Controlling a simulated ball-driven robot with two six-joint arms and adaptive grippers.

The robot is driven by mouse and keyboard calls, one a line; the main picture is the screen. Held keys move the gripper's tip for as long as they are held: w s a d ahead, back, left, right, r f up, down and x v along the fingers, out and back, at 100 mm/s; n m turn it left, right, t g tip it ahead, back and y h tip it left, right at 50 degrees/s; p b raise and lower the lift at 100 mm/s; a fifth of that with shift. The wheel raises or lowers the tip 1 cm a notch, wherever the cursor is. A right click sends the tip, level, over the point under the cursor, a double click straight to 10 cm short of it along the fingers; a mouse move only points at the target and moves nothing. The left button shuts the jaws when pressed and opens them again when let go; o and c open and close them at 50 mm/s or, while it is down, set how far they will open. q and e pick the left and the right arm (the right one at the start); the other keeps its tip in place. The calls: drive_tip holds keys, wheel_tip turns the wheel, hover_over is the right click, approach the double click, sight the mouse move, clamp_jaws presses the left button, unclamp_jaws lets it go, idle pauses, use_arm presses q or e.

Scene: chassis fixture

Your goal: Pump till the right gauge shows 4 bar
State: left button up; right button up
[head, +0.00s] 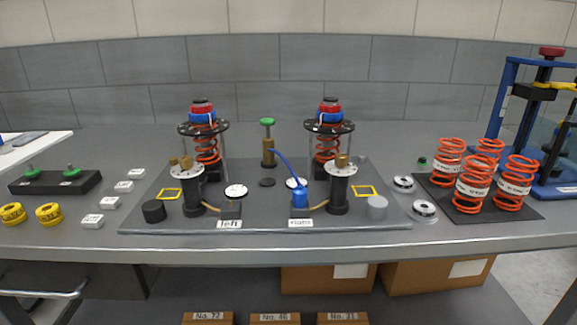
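A pump with a green knob (268,122) and a brass body (268,152) stands upright at the back middle of the grey fixture plate. A blue hose (287,167) runs from it to a blue fitting (300,198) on the right side. The right gauge (291,183), a round white dial, is partly hidden by the hose and fitting; its reading is too small to tell. The left gauge (236,191) lies in front of the left strut. A "right" label (301,223) and a "left" label (229,224) are on the front edge. Neither gripper is in view.
Two orange-spring struts (207,150) (328,148) flank the pump behind black cylinders (187,190) (339,190). Loose orange springs (471,185) stand on a dark mat at right, beside a blue press (500,110). Yellow rings (49,214) and white blocks (92,221) lie at left.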

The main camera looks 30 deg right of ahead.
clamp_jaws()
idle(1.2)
